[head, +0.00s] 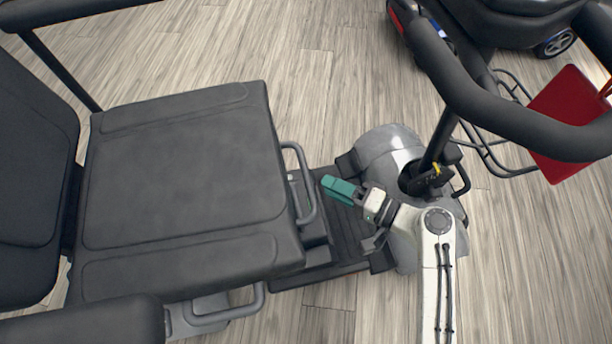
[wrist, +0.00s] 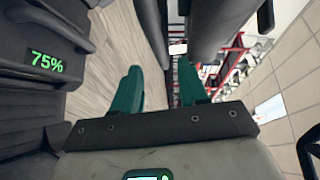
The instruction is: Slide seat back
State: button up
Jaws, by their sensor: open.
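The scooter's black padded seat (head: 185,180) fills the left half of the head view, with its backrest (head: 35,190) at the far left. A grey bar handle (head: 304,185) loops out at the seat's front edge. A second grey bar (head: 230,310) shows low at the seat's near side. My gripper (head: 337,188), with teal fingers, is a short way right of the front bar, over the footboard, and looks apart from it. In the wrist view the two teal fingers of my gripper (wrist: 160,82) stand apart with nothing between them. I cannot pick out the front bar there.
The steering column with black handlebars (head: 530,125) and a red panel (head: 572,125) stands at the right. A black armrest (head: 90,322) lies at the lower left. Another scooter (head: 505,22) is at the upper right. A 75% display (wrist: 47,62) shows in the wrist view.

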aim_at(306, 174)
jog(key=b+x, duration=0.1)
jog(key=x, duration=0.6)
jog(key=shift+w+a+b, duration=0.1)
jog(key=shift+a+b, duration=0.2)
jog(key=shift+b, duration=0.1)
jog(key=shift+f, duration=0.1)
grip_shut()
